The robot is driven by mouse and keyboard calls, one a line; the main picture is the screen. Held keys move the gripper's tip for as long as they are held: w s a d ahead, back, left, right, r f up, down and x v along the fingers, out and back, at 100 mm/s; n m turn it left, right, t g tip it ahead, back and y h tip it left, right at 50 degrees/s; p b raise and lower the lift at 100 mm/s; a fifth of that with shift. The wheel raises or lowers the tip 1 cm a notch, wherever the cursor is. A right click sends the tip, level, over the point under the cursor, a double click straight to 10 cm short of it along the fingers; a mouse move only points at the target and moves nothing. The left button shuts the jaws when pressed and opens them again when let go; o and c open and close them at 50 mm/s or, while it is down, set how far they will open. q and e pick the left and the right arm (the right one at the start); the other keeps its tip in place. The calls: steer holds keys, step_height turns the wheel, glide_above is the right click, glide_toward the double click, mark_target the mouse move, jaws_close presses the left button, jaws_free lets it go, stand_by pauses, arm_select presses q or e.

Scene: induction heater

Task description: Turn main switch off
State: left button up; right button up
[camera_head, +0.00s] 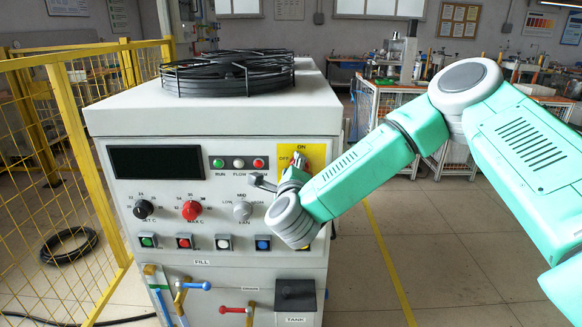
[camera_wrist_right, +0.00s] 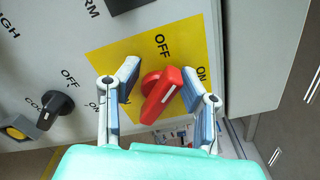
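The main switch is a red handle (camera_wrist_right: 160,95) on a yellow plate (camera_wrist_right: 190,40) marked OFF and ON. In the head view the red switch (camera_head: 299,160) is partly hidden by my right gripper (camera_head: 281,178), on the yellow plate (camera_head: 318,151) at the panel's upper right. In the wrist view my right gripper (camera_wrist_right: 159,80) is open, with one finger on each side of the red handle. A gap shows on the left; the right finger is close to the handle, and contact is unclear. I cannot tell exactly which label the handle points to. My left gripper is not in view.
The heater cabinet (camera_head: 215,112) carries a black display (camera_head: 156,161), knobs, and a row of coloured buttons. A black wire coil (camera_head: 228,73) lies on top. A yellow mesh fence (camera_head: 60,150) stands on the left. Open floor (camera_head: 440,240) lies to the right.

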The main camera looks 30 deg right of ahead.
steer(key=shift+s, duration=0.1)
steer(key=v, duration=1.1)
steer(key=shift+s+a, duration=0.2)
steer(key=shift+s, duration=0.1)
